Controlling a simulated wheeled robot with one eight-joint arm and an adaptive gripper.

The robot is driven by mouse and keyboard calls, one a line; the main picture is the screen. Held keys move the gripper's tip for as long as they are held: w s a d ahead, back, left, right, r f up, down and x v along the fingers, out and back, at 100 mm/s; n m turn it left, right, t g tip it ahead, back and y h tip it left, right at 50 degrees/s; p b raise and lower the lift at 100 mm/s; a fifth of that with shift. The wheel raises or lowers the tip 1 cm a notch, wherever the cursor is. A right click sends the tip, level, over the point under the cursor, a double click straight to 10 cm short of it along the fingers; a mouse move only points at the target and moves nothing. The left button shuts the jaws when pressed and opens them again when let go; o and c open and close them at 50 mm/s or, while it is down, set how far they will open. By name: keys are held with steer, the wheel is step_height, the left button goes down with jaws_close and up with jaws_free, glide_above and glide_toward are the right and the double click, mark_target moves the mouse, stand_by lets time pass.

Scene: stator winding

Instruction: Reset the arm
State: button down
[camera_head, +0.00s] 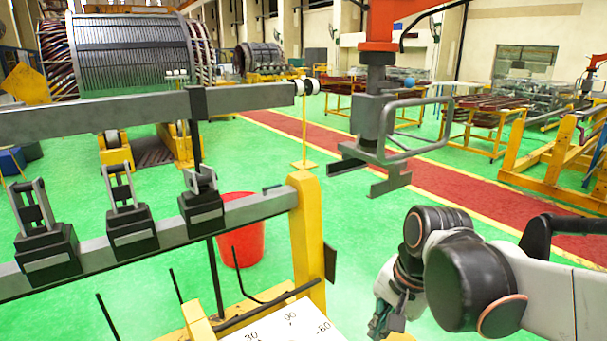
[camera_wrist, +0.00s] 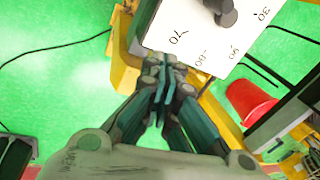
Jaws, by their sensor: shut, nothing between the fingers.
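My arm reaches in from the right of the head view, bent, with the forearm pointing down. My gripper (camera_head: 385,318) hangs at the bottom of the head view, partly cut off by the edge. In the wrist view my gripper (camera_wrist: 163,75) has its dark green fingers together, with nothing between them. The fingers point towards the near edge of a white board with printed numbers (camera_wrist: 188,62). I cannot tell how far above it they are. The board (camera_head: 262,330) also shows at the bottom of the head view, left of my gripper.
A yellow frame post (camera_head: 308,235) stands left of my arm. A grey rail (camera_head: 160,230) carries several black clamps. A red bucket (camera_head: 240,245) stands behind it. A hanging metal hook tool (camera_head: 385,140) is above and behind my gripper. Green floor (camera_head: 370,220) is open between.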

steer(key=s+d+f+n+t+h+b, duration=0.1)
steer(key=s+d+f+n+t+b, duration=0.1)
steer(key=s+d+n+t+b, duration=0.2)
steer(key=shift+s+d+n+t+h, duration=0.4)
steer(key=shift+s+d+n, duration=0.25)
steer(key=shift+s+n, duration=1.3)
steer(key=shift+w+n, duration=0.25)
